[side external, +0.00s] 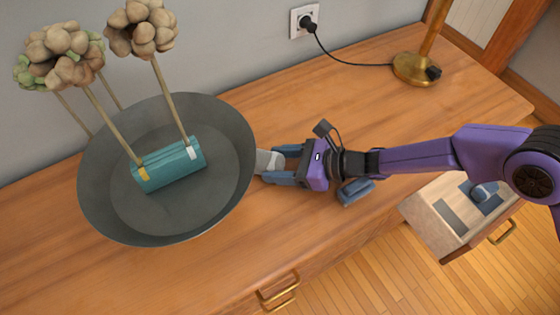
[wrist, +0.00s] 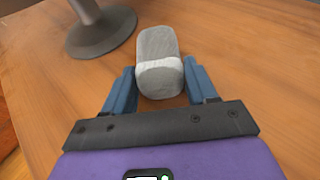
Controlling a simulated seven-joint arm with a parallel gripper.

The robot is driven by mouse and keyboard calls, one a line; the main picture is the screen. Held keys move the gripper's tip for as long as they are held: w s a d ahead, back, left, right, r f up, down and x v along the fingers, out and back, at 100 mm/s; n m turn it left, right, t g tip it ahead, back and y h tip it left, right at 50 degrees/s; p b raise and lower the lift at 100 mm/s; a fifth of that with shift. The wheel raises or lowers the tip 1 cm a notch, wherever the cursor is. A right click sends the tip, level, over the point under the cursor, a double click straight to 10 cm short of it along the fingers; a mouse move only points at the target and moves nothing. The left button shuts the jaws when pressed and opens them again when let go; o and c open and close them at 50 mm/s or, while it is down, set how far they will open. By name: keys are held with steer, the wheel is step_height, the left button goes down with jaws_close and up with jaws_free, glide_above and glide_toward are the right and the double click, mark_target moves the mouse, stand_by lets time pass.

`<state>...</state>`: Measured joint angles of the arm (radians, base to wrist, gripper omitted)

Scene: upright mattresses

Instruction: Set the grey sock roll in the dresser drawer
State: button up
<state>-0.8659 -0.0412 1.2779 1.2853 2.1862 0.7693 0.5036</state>
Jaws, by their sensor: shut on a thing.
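The grey sock roll (side external: 267,161) is on or just above the wooden dresser top, beside the dark bowl; the bowl's rim partly hides its far end. In the wrist view the sock roll (wrist: 158,62) has a paler band and sits between the two blue fingers. My gripper (side external: 283,166) is shut on it; it also shows in the wrist view (wrist: 159,88). The dresser drawer (side external: 425,217) stands open at the lower right, below the top's front edge, with a blue roll (side external: 485,191) and flat dark pieces inside.
A wide dark bowl (side external: 100,205) holds a teal roll (side external: 168,164) and dried flower stems. Its foot (wrist: 100,35) shows in the wrist view. A blue item (side external: 356,192) lies near the front edge. A brass lamp base (side external: 416,68) and cord are at the back.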

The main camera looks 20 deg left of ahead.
steer(key=shift+f, duration=0.1)
steer(key=o, duration=1.1)
steer(key=shift+o, duration=0.2)
